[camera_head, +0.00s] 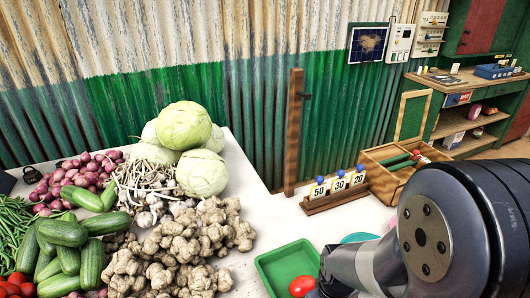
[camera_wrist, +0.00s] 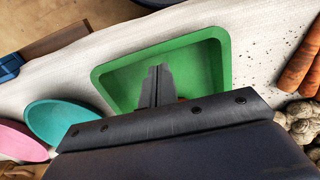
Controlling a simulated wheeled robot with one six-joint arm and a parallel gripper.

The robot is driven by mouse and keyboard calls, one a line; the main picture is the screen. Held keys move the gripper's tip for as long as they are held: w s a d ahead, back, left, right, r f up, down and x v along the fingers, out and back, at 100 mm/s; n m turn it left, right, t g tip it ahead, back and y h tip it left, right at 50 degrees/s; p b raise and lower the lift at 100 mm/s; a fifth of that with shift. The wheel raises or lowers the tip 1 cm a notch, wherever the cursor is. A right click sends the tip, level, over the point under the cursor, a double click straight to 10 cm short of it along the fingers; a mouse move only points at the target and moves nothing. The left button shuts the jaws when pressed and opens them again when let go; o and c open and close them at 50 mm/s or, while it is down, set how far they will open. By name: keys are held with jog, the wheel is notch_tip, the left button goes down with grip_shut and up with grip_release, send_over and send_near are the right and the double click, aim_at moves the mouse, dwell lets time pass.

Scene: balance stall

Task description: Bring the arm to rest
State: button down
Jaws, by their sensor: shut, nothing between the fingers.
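My gripper (camera_wrist: 157,85) shows in the wrist view, its two narrow fingers together and nothing between them. It points over the green tray (camera_wrist: 210,62); how high it is above the tray I cannot tell.
A teal bowl (camera_wrist: 62,121) and a pink bowl (camera_wrist: 20,141) lie left of the tray. Heaped vegetables, including ginger (camera_head: 190,245) and cabbages (camera_head: 183,126), fill the table's left. A number-card rack (camera_head: 337,197) and a wooden box (camera_head: 378,156) stand behind my arm.

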notch_tip(320, 180, up, 8)
jog(key=p, duration=0.2)
notch_tip(320, 180, down, 11)
jog(key=b, duration=0.3)
jog(key=shift+s, duration=0.1)
jog(key=w, duration=0.1)
jog(key=w+a, duration=0.1)
jog(key=w, duration=0.2)
jog(key=shift+w+a+f, duration=0.1)
jog(key=shift+a, duration=0.25)
jog(key=shift+w+a, duration=0.2)
jog(key=shift+w, duration=0.4)
